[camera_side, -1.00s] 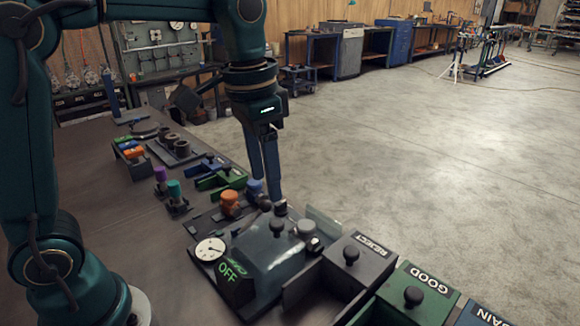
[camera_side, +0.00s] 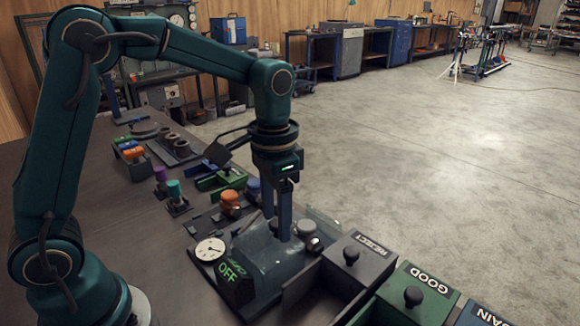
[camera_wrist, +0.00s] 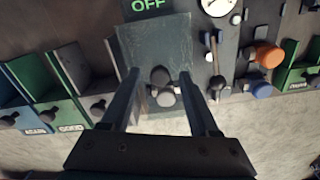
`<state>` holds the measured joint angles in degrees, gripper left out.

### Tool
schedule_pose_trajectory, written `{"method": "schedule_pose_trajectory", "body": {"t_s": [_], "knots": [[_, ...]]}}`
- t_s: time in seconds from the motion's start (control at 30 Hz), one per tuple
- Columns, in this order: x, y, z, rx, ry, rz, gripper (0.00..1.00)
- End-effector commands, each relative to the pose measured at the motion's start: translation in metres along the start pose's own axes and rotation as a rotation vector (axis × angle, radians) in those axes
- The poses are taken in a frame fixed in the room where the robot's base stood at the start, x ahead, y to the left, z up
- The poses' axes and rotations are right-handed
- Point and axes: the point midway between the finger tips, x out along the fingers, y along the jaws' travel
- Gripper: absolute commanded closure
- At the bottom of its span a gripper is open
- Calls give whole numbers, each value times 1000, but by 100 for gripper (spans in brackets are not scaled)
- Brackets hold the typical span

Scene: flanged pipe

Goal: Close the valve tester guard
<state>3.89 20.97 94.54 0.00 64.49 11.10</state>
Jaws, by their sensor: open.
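The valve tester's guard (camera_side: 268,256) is a see-through panel over the dark tester base, beside a green OFF display (camera_side: 236,282). In the wrist view the guard (camera_wrist: 153,45) extends from below the OFF sign to a black knob (camera_wrist: 159,75). My gripper (camera_side: 277,228) is open, with its fingers low at the guard's knob edge. In the wrist view my gripper (camera_wrist: 162,82) has one finger on each side of the black knob, with a pale round part (camera_wrist: 165,98) just below it. I cannot tell whether the fingers touch the knob or how far the guard is shut.
A dial gauge (camera_side: 210,250) sits beside the display. The REJECT bin (camera_side: 357,263) and GOOD bin (camera_side: 420,292) stand close on the right. An orange knob (camera_side: 229,198) and several coloured fixtures lie behind on the bench.

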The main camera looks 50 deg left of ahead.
Motion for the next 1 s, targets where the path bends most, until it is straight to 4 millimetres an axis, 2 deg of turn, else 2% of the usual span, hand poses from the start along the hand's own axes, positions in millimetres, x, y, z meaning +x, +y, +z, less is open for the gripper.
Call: {"method": "schedule_pose_trajectory", "body": {"t_s": [0.07, 0.2, 0.23, 1.0], "knots": [[0, 0, 0, 0, 0, 0, 42], [0, 0, 0, 0, 0, 0, 96], [0, 0, 0, 0, 0, 0, 100], [-1, 0, 0, 0, 1, 0, 100]]}}
